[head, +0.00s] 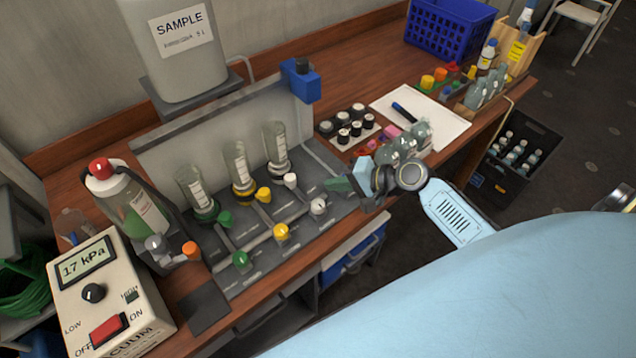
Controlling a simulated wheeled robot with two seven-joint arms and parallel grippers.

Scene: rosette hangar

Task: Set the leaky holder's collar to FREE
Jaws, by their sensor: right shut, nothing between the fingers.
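A grey filter manifold (262,232) on the bench carries three clear cups in holders. I cannot tell which holder leaks, and the collar markings are too small to read. My right gripper (332,186) is shut and empty, beside the manifold's right end, right of the white knob (290,181) and apart from the holders. My left gripper is not in view.
A vacuum box (108,292) reading 17 kPa and a red-capped bottle (128,205) stand at left. A SAMPLE tank (178,45) is behind. Dark-capped vials (350,124), a white sheet (440,118) and a blue basket (450,28) are at right.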

